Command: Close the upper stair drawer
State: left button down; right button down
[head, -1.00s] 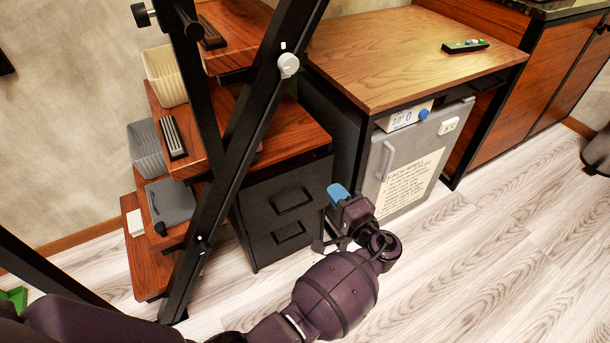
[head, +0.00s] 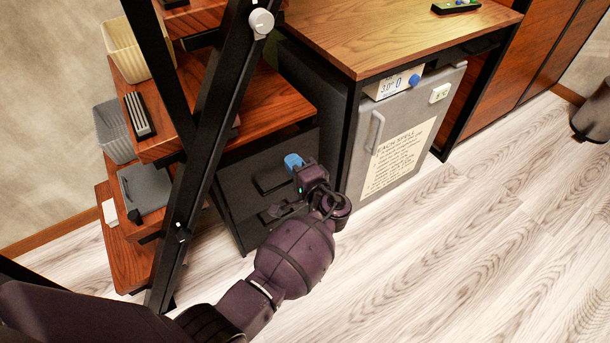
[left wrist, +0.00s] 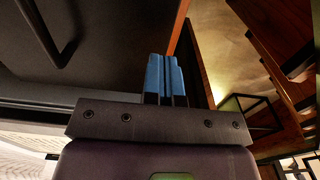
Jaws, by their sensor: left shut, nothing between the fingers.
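The black drawer cabinet (head: 235,215) stands under the wooden stair treads. The upper stair drawer (head: 240,175) is its upper black front with a bar handle; it looks about flush, but I cannot tell whether a gap remains. My left gripper (head: 293,162) is shut and empty, its blue fingertips in front of the upper drawer's right part, beside the handle. In the left wrist view the closed blue fingertips (left wrist: 166,78) point along the dark front (left wrist: 110,45), with a handle (left wrist: 45,35) to the left. Contact cannot be told. My right gripper is out of view.
A black diagonal stair rail (head: 210,150) crosses before the cabinet's left side. A grey mini fridge (head: 400,130) stands under a wooden table (head: 400,35) to the right. Grey and cream baskets sit on the treads. The pale floor in front is clear.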

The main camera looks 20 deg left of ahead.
aim_at(280, 147)
pick_arm(q)
jog(key=x, duration=0.3)
jog(key=shift+w+a+f, duration=0.1)
jog(key=shift+w+a, duration=0.25)
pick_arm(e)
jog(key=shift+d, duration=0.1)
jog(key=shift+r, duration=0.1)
